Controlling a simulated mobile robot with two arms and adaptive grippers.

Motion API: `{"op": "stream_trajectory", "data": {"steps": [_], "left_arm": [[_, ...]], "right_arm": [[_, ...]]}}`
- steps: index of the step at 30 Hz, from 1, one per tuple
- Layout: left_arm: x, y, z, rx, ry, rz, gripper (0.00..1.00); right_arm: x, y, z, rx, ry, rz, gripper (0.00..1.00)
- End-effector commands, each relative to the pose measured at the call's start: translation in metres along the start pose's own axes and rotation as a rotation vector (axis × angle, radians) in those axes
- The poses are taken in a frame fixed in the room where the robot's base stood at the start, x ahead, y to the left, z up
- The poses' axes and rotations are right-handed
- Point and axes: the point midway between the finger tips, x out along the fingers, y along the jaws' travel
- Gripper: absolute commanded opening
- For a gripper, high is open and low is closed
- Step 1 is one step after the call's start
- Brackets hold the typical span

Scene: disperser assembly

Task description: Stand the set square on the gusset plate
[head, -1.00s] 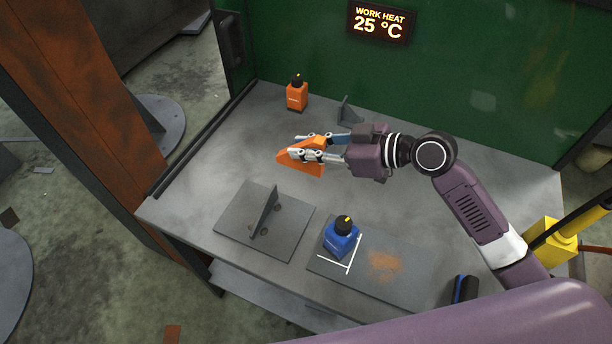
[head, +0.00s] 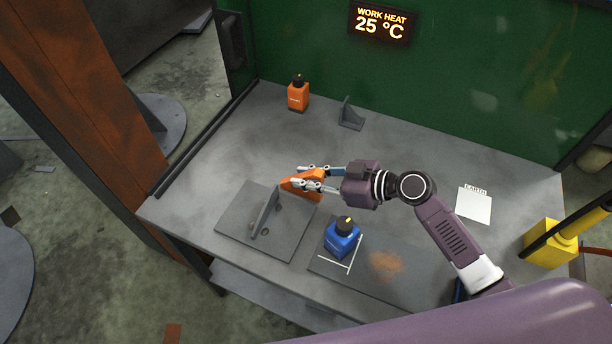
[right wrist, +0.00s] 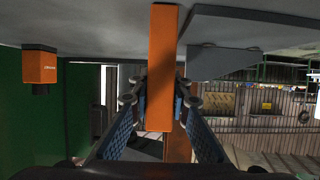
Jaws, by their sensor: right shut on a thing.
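The orange set square (head: 296,184) is between the fingers of my right gripper (head: 312,177), which is shut on it. It also fills the middle of the right wrist view (right wrist: 162,60), between the two fingers (right wrist: 158,100). The gusset plate (head: 292,232) is a flat grey plate with an upright grey triangular gusset (head: 265,212) on it. In the head view the set square overlaps the plate's far edge, beside the top of the gusset; I cannot tell whether they touch. The plate also shows in the right wrist view (right wrist: 260,22). My left gripper is not in view.
A blue bottle (head: 342,238) stands on a second grey plate (head: 400,278) with white lines, right of the gusset plate. An orange bottle (head: 298,95) and a small grey bracket (head: 350,117) stand at the back. A yellow block (head: 545,243) is at the right.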

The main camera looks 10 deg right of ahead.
Motion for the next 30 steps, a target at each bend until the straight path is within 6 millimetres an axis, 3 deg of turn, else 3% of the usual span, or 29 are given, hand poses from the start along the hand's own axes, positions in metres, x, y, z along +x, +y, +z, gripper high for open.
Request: {"op": "stream_trajectory", "data": {"steps": [5, 6, 10, 21, 30], "left_arm": [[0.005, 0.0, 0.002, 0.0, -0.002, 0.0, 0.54], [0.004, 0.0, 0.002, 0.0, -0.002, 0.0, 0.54], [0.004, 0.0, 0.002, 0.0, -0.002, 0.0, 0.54], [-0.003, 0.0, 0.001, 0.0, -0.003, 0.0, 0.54], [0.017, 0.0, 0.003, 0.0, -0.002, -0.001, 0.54]], "right_arm": [[0.001, 0.001, 0.002, -0.002, 0.004, 0.001, 0.0], [0.001, 0.0, 0.002, -0.001, 0.0, 0.0, 0.2], [0.001, 0.0, 0.002, -0.001, 0.0, 0.0, 0.34], [-0.001, 0.0, -0.003, 0.0, 0.0, 0.0, 0.34], [-0.051, 0.0, 0.003, -0.004, -0.003, 0.0, 0.34]]}}
